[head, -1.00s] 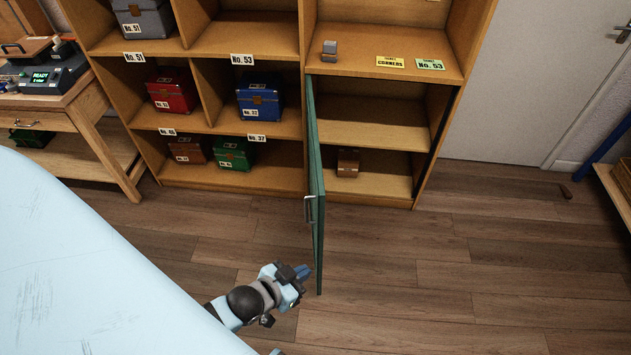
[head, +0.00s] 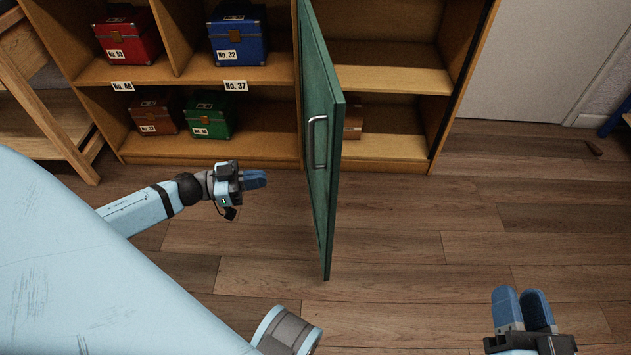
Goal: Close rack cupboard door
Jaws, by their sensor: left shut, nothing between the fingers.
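The green rack cupboard door (head: 322,150) stands open, swung out from the rack towards me. Its metal handle (head: 318,142) is on the face turned to the left. My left gripper (head: 262,179) is shut and empty, to the left of the door and apart from it, pointing right towards it. My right gripper (head: 522,303) is at the bottom right, well to the right of the door, with its blue fingers close together and nothing seen between them. The cupboard opening (head: 390,85) behind the door shows shelves, with a brown box (head: 353,122) partly hidden by the door.
The wooden rack (head: 215,148) holds a red box (head: 128,40), a blue box (head: 238,36), a brown-red box (head: 156,115) and a green box (head: 208,116) left of the door. A wooden bench stands far left.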

